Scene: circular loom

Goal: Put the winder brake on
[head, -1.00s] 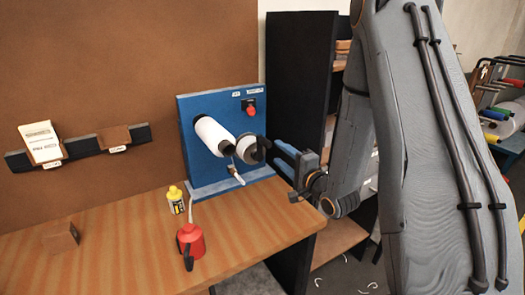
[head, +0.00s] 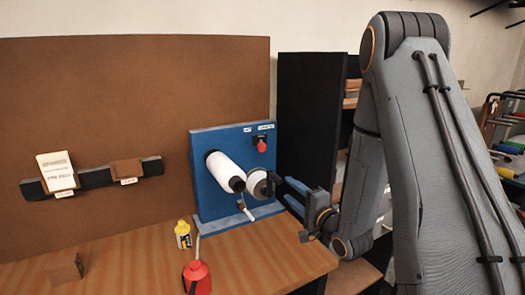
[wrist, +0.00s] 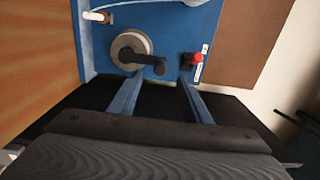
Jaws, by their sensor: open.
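The winder is a blue upright panel (head: 205,150) on the bench. It carries a white bobbin roll (head: 226,170) and a pale disc (head: 257,183) with a black crank-like handle (head: 272,184). A red knob (head: 262,146) sits at its upper right under small labels, and a small white-tipped lever (head: 246,211) sticks out low down. I cannot tell which part is the brake. My gripper (head: 284,191) is open and empty, just right of the handle. In the wrist view, the black handle (wrist: 145,57) lies ahead of my fingers (wrist: 160,77), and the red knob (wrist: 195,61) is beyond the right finger.
A yellow bottle (head: 183,234) and a red oil can (head: 196,276) stand on the wooden bench (head: 140,260) in front of the panel. A brown block (head: 64,268) lies at left. A dark shelf unit (head: 305,130) rises behind my gripper. The bench middle is mostly clear.

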